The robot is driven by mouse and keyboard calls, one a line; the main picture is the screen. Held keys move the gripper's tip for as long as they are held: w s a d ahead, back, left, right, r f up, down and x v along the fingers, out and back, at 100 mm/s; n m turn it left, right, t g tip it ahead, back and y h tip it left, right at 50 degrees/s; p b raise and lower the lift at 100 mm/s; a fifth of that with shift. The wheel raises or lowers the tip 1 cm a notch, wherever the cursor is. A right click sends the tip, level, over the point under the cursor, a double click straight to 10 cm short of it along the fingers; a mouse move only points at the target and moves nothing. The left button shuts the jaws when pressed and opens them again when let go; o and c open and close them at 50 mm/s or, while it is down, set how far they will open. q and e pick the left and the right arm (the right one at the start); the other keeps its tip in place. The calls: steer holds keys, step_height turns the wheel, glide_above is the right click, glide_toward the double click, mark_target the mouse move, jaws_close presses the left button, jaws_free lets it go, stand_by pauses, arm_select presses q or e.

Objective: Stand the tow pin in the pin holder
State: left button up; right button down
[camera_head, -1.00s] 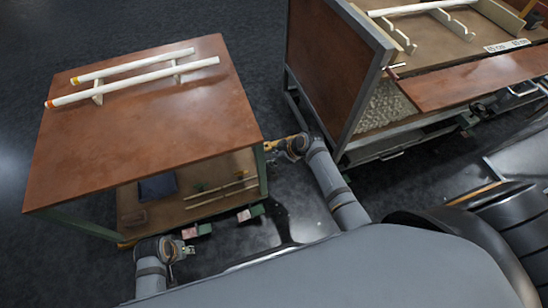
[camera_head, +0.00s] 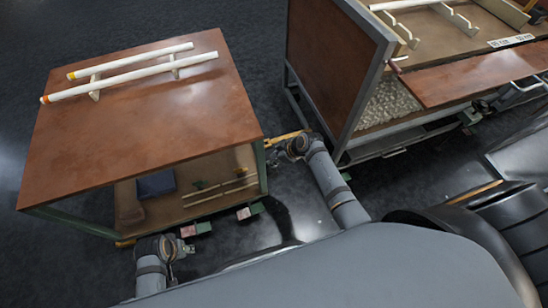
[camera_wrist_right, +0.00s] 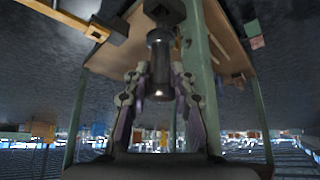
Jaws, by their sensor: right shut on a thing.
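My right gripper (camera_head: 284,149) is beside the right side of the wooden-topped cart, small and partly hidden in the head view. In the right wrist view its two fingers (camera_wrist_right: 160,92) are shut on a dark grey cylinder, the tow pin (camera_wrist_right: 159,64). A dark square piece (camera_wrist_right: 165,12) is right above the pin in that picture; I cannot tell whether it is the pin holder or whether they touch. A yellow bar (camera_head: 287,136) lies by the right gripper; it also shows in the wrist view (camera_wrist_right: 70,17). My left gripper (camera_head: 178,249) is in front of the cart, its fingers too small to read.
The cart top (camera_head: 140,130) carries two white tubes (camera_head: 135,75) on supports. Its lower shelf holds a dark blue item (camera_head: 156,184) and thin rods. A second cart (camera_head: 340,75) stands to the right, with a narrow floor gap between the two.

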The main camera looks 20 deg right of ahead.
steer(key=shift+f+b, duration=1.4)
steer(key=shift+f, duration=0.6)
steer(key=c, duration=1)
jaws_free()
steer(key=v, duration=1.2)
